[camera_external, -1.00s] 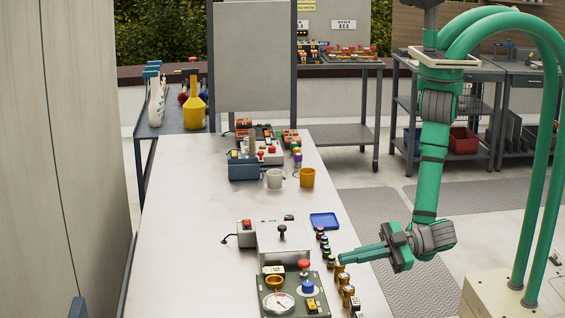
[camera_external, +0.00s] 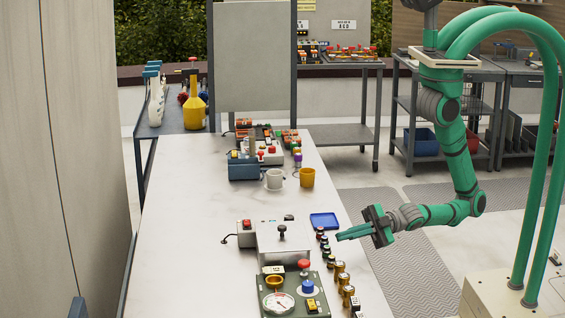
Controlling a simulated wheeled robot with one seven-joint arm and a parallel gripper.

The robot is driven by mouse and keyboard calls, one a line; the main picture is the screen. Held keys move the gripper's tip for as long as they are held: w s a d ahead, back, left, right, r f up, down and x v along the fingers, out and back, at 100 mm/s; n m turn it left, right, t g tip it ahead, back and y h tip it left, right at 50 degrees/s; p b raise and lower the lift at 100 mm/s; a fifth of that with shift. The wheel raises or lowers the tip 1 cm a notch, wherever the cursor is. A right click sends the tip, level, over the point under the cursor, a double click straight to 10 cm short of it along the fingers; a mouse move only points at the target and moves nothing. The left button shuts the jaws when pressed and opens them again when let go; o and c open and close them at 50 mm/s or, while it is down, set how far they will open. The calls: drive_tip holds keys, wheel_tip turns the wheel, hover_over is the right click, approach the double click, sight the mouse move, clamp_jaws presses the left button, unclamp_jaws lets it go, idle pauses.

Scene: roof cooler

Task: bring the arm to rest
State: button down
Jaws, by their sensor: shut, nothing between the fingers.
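My green arm (camera_external: 460,160) hangs down at the right, bent at its elbow, with the forearm reaching left toward the long white table (camera_external: 210,225). My gripper (camera_external: 340,236) points left over the table's right edge, above and beside a row of small bottles. Its fingers are together and nothing is seen between them.
Small bottles (camera_external: 341,277) line the table's right edge. A grey box with a black knob (camera_external: 282,236) and a gauge panel (camera_external: 279,303) stand nearby. Free floor (camera_external: 420,265) lies right of the table.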

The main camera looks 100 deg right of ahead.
drive_tip(key=s+d+f+m+h, duration=0.1)
drive_tip(key=s+d, duration=0.1)
drive_tip(key=d, duration=0.1)
drive_tip(key=s+d+f+m, duration=0.1)
drive_tip(key=d, duration=0.2)
drive_tip(key=s+d+f+m+h, duration=0.1)
drive_tip(key=s+d+f+m, duration=0.1)
drive_tip(key=d, duration=0.2)
drive_tip(key=shift+s+h, duration=0.3)
drive_tip(key=shift+s, duration=0.05)
drive_tip(key=s+d+f+m+g+h, duration=0.1)
drive_tip(key=s+d+m+h, duration=0.3)
drive_tip(key=s+d+m, duration=0.5)
drive_tip(key=s+d+f, duration=0.1)
drive_tip(key=s+d, duration=0.3)
drive_tip(key=d, duration=0.2)
drive_tip(key=shift+d+f+m+h, duration=0.2)
drive_tip(key=shift+d+m+h, duration=0.1)
drive_tip(key=shift+h, duration=0.1)
